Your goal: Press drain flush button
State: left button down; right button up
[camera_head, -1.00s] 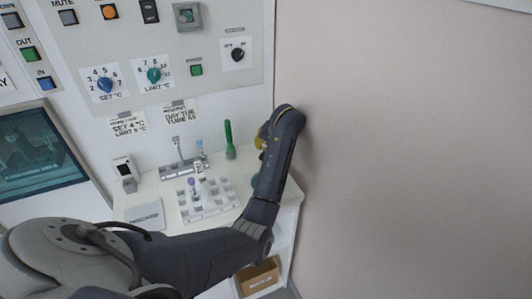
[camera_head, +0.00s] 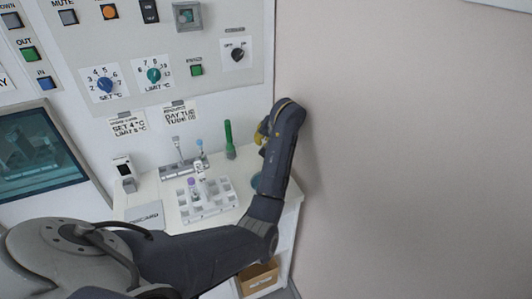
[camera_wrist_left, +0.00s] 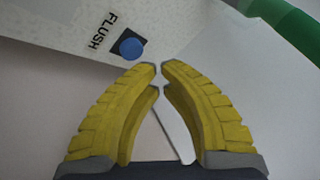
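The flush button is a blue round button (camera_wrist_left: 131,46) on a dark square base, beside the printed word FLUSH on a pale surface. It shows at the upper left of the left wrist view. My left gripper (camera_wrist_left: 160,72) has yellow ribbed fingers whose tips almost meet, with nothing held between them. In that view the tips appear just below and right of the button; I see no contact. In the head view the gripper (camera_head: 262,133) is near the wall at the counter's right end, partly hidden by my own arm. My right gripper is not in view.
A green tube (camera_head: 229,138) stands near the gripper and also crosses the upper right of the wrist view (camera_wrist_left: 290,22). A white rack (camera_head: 222,201) with tubes is on the counter left of my arm. A beige wall (camera_head: 400,150) bounds the right side. A cardboard box (camera_head: 259,279) sits below.

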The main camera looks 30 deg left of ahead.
pick_arm(q)
jog(key=shift+r, duration=2.45)
